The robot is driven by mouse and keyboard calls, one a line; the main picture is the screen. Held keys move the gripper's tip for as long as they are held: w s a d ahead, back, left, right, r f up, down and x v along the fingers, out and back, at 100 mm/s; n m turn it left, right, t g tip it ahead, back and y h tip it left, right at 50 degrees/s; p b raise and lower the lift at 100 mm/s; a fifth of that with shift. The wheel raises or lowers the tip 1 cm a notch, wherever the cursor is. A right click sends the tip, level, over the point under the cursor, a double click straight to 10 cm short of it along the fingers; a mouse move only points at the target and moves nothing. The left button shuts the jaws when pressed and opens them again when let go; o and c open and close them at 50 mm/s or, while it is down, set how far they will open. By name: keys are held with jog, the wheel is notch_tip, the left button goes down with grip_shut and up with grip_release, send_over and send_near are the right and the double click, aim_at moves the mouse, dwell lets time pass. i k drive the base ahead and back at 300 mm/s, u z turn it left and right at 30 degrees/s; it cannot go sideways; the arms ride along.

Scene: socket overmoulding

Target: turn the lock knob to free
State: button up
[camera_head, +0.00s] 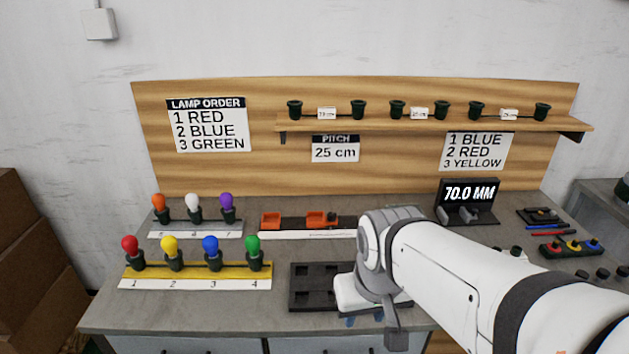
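A dark rail with two orange blocks lies at the back middle of the bench. The left orange block (270,221) sits apart from the right orange block (316,219). A small dark knob (333,216) stands at the right end of the right block and looks like the lock knob; its turn position is too small to read. A white scale strip (300,235) runs in front of the rail, and my arm hides its right end. My gripper (392,330) points down over the front of the bench, well in front of the knob; its fingers are not clear.
A black compartment tray (312,306) lies partly under my wrist. Coloured lamps stand on a yellow numbered rack (195,272) at left, more on a strip (195,235) behind. A display (468,194) reads 70.0 MM. A pitch sign (335,149) reads 25 cm.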

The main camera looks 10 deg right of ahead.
aim_at(332, 215)
jog(key=z, duration=1.7)
jog(key=k, duration=0.65)
jog(key=u, duration=0.85)
jog(key=i, duration=1)
jog(key=u, duration=0.05)
